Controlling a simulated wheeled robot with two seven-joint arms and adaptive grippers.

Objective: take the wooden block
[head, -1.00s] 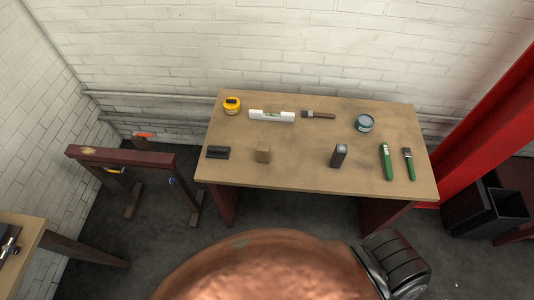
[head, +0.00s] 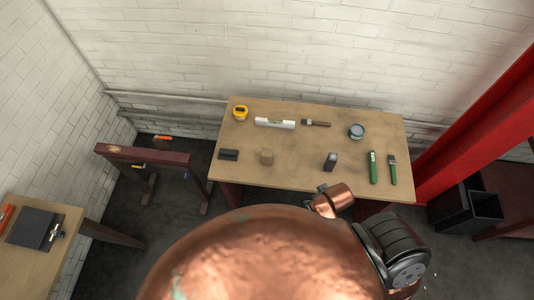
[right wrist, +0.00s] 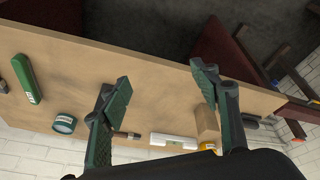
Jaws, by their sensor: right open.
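In the right wrist view the block (right wrist: 206,121) shows beside and partly behind one finger. My right gripper (right wrist: 160,76) is open, with nothing between its green fingertips, and hangs near the table. It does not touch the block as far as I can see. My left gripper is in neither view.
Behind are a yellow tape measure (head: 240,113), a white level (head: 275,123), a brush (head: 316,123) and a round tin (head: 356,131). Green-handled tools (head: 373,167) lie right. A sawhorse (head: 143,154) stands left.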

